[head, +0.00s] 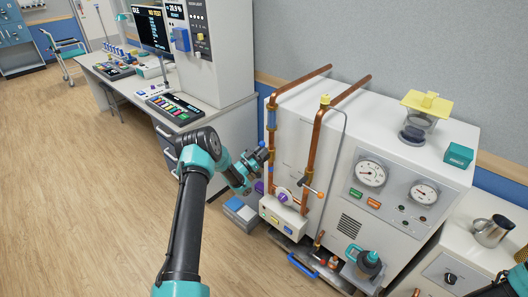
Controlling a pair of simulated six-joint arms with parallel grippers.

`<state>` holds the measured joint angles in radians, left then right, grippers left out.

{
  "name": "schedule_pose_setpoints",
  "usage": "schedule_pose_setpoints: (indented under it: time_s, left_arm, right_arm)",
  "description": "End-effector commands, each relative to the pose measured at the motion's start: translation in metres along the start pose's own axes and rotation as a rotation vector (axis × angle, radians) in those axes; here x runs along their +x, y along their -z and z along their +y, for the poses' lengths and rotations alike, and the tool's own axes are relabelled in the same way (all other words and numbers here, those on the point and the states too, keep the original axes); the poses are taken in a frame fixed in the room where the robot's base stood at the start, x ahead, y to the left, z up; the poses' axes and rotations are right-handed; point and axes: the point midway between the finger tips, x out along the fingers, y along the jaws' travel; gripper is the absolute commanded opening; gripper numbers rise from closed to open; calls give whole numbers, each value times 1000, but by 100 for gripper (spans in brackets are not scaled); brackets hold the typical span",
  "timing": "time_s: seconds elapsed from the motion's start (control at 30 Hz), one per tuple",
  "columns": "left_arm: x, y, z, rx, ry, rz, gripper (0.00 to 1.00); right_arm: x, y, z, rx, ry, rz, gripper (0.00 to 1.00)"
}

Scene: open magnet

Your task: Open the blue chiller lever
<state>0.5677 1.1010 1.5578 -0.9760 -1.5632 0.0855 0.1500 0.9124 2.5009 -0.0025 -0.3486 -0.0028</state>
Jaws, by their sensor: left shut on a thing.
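My left arm reaches in from the bottom, and my left gripper (262,158) is at the left copper pipe (272,172) on the front of the white cabinet. The gripper is shut on what looks like the blue chiller lever, which is mostly hidden by the fingers, so its angle cannot be read. A blue band (271,118) marks this pipe above the gripper. My right gripper is not in view; only a dark piece of the arm shows at the bottom right.
The white cabinet (345,225) has two round gauges (371,174). A purple knob (259,187) and a small white box (283,217) sit low by the pipes. A blue handle (301,266) lies near the floor. A desk with a monitor stands behind left. The left floor is clear.

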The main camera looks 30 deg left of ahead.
Motion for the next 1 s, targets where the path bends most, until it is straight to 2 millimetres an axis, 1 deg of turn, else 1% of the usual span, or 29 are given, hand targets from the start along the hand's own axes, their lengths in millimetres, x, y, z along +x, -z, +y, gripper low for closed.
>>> schedule_pose_setpoints:
  time_s: [0.03,0.07,0.3,0.53,0.67,0.77,0.83,1.0]
  left_arm:
    - [-1,0,-1,-3,3,-1,0]
    - [-1,0,-1,-2,3,-1,17]
    - [0,0,-1,-1,2,0,39]
    - [0,0,-1,0,1,0,39]
    - [-5,0,-1,0,2,-1,39]
    - [-14,0,-1,0,3,-1,39]
    - [-24,0,-1,-1,3,-2,39]
    - [-54,0,-2,-1,4,-2,39]
  right_arm:
    - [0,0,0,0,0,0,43]
    - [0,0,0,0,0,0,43]
    - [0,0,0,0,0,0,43]
    - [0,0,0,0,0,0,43]
    - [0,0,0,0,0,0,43]
    - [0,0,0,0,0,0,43]
    - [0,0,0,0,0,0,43]
    - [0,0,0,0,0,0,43]
